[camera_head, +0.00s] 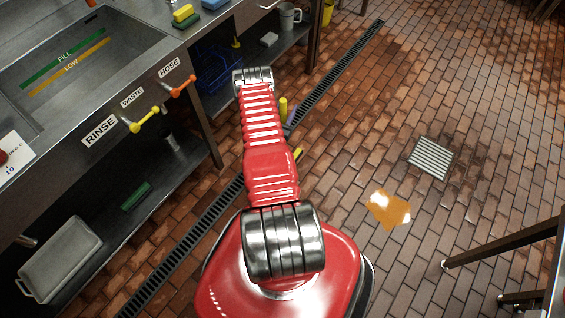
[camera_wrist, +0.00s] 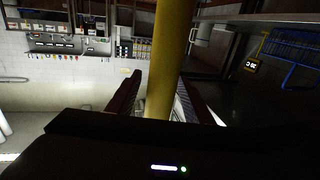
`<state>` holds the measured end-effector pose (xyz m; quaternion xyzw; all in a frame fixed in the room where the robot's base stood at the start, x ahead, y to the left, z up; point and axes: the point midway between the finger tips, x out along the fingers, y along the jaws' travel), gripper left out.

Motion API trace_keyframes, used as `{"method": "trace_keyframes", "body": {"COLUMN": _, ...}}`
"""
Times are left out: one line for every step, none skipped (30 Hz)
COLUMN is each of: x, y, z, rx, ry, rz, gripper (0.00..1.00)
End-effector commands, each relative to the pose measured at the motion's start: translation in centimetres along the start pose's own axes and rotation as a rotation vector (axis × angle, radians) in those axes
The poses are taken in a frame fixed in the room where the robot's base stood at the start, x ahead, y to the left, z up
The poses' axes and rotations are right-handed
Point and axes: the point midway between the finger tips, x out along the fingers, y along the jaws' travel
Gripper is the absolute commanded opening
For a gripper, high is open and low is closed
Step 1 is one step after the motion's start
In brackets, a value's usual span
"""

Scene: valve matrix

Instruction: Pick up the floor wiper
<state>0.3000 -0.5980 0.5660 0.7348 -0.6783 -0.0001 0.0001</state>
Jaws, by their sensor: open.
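A yellow pole (camera_wrist: 172,58), which looks like the floor wiper's handle, runs upright through the middle of the wrist view. My gripper (camera_wrist: 165,88) is open, with one dark finger on each side of the pole. The pole stands between the fingers; I cannot tell whether it touches either one. In the head view, a short yellow piece (camera_head: 283,108) shows just right of my red arm, beside the floor channel. The wiper's lower end cannot be made out, and my arm hides my gripper in the head view.
A steel sink counter (camera_head: 60,110) with yellow and orange valve handles lines the left side. A slotted floor channel (camera_head: 335,80) runs along it. An orange puddle (camera_head: 388,209) and a square drain grate (camera_head: 430,158) lie on the open brick floor at right. Table legs (camera_head: 500,245) stand lower right.

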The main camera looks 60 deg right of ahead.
Motion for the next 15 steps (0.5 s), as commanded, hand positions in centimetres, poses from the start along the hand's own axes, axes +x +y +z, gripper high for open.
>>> {"method": "trace_keyframes", "body": {"x": -0.01, "y": 0.0, "z": 0.0, "rx": 0.0, "ry": 0.0, "rz": 0.0, "gripper": 0.46}}
{"method": "trace_keyframes", "body": {"x": -0.02, "y": 0.0, "z": 0.0, "rx": 0.0, "ry": 0.0, "rz": 0.0, "gripper": 0.46}}
{"method": "trace_keyframes", "body": {"x": -0.02, "y": 0.01, "z": 0.0, "rx": 0.0, "ry": 0.0, "rz": 0.0, "gripper": 0.46}}
{"method": "trace_keyframes", "body": {"x": -0.02, "y": 0.01, "z": 0.01, "rx": 0.0, "ry": 0.0, "rz": 0.0, "gripper": 0.46}}
{"method": "trace_keyframes", "body": {"x": -0.02, "y": 0.01, "z": 0.01, "rx": 0.0, "ry": 0.0, "rz": 0.0, "gripper": 0.46}}
{"method": "trace_keyframes", "body": {"x": -0.02, "y": 0.01, "z": 0.0, "rx": 0.0, "ry": 0.0, "rz": 0.0, "gripper": 0.46}}
{"method": "trace_keyframes", "body": {"x": -0.02, "y": 0.01, "z": 0.01, "rx": 0.0, "ry": 0.0, "rz": 0.0, "gripper": 0.46}}
{"method": "trace_keyframes", "body": {"x": -0.02, "y": 0.01, "z": 0.01, "rx": 0.0, "ry": 0.0, "rz": 0.0, "gripper": 0.46}}
{"method": "trace_keyframes", "body": {"x": -0.03, "y": 0.01, "z": 0.01, "rx": 0.0, "ry": 0.0, "rz": 0.0, "gripper": 0.45}}
{"method": "trace_keyframes", "body": {"x": -0.03, "y": 0.01, "z": 0.01, "rx": 0.0, "ry": 0.0, "rz": 0.0, "gripper": 0.43}}
{"method": "trace_keyframes", "body": {"x": -0.03, "y": 0.01, "z": 0.01, "rx": 0.0, "ry": 0.0, "rz": 0.0, "gripper": 0.41}}
{"method": "trace_keyframes", "body": {"x": -0.03, "y": 0.01, "z": 0.0, "rx": 0.0, "ry": 0.0, "rz": 0.0, "gripper": 0.38}}
{"method": "trace_keyframes", "body": {"x": -0.03, "y": 0.01, "z": 0.0, "rx": 0.0, "ry": 0.0, "rz": 0.0, "gripper": 0.36}}
{"method": "trace_keyframes", "body": {"x": -0.03, "y": 0.01, "z": 0.0, "rx": 0.0, "ry": 0.0, "rz": 0.0, "gripper": 0.34}}
{"method": "trace_keyframes", "body": {"x": -0.03, "y": 0.01, "z": 0.0, "rx": 0.0, "ry": 0.0, "rz": 0.0, "gripper": 0.31}}
